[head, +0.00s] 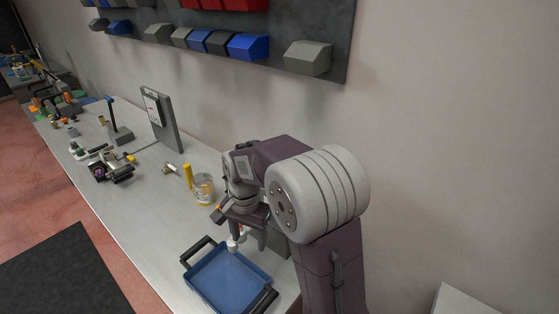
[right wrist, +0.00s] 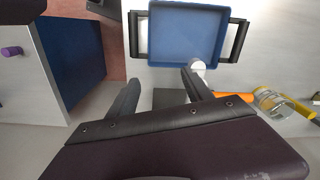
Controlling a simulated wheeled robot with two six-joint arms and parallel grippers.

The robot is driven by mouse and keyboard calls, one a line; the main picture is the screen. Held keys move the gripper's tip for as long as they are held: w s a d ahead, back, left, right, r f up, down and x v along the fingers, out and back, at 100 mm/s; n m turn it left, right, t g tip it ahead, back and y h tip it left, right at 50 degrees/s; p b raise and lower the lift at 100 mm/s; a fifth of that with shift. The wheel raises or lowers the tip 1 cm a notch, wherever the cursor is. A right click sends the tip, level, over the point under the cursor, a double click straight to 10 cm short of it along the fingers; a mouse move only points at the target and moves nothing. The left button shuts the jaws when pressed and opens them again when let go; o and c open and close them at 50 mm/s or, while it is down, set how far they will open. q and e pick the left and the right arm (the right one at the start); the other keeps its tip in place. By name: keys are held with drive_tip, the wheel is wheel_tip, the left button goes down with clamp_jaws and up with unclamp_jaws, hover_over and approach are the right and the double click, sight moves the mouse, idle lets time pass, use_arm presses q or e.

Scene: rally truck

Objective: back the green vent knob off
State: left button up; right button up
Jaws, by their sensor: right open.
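I cannot pick out the green vent knob for certain. A small green part (head: 76,149) shows on a fitting on the bench at the left in the head view, too small to identify. My right gripper (head: 248,238) hangs over the bench beside the blue tray, far from that part. In the right wrist view its two fingers (right wrist: 160,96) are apart with nothing clearly held. A small white cylinder (right wrist: 198,65) shows near one fingertip by the tray's edge; whether they touch is unclear. My left gripper is not in view.
The blue tray (head: 228,281) with dark handles is at the bench's near end. A clear jar (head: 204,190) with a yellow handle stands behind it. A dark upright panel (head: 163,120) and a small black device (head: 112,168) stand farther along. Wall bins (head: 307,57) hang above.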

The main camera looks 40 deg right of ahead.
drive_tip(key=w+d+r+m+p, duration=0.3)
drive_tip(key=d+r+m+p, duration=0.1)
drive_tip(key=d+r, duration=0.2)
drive_tip(key=w+d+r+m+p, duration=0.2)
drive_tip(key=d+r+m+p, duration=0.2)
drive_tip(key=d+r, duration=0.2)
drive_tip(key=w+d+r+m+p, duration=0.3)
drive_tip(key=d+r+m, duration=0.1)
drive_tip(key=d+r, duration=0.2)
drive_tip(key=shift+w+d+p, duration=0.15)
drive_tip(key=shift+w+p, duration=0.15)
drive_tip(key=shift+p, duration=0.1)
drive_tip(key=shift+d+f, duration=0.1)
drive_tip(key=shift+d, duration=0.1)
drive_tip(key=shift+s+f, duration=0.15)
drive_tip(key=shift+f, duration=0.05)
wheel_tip(320, 180, down, 9)
drive_tip(key=shift+a+r+p, duration=0.1)
drive_tip(key=shift+a+p, duration=0.05)
drive_tip(key=shift+p, duration=0.6)
clamp_jaws()
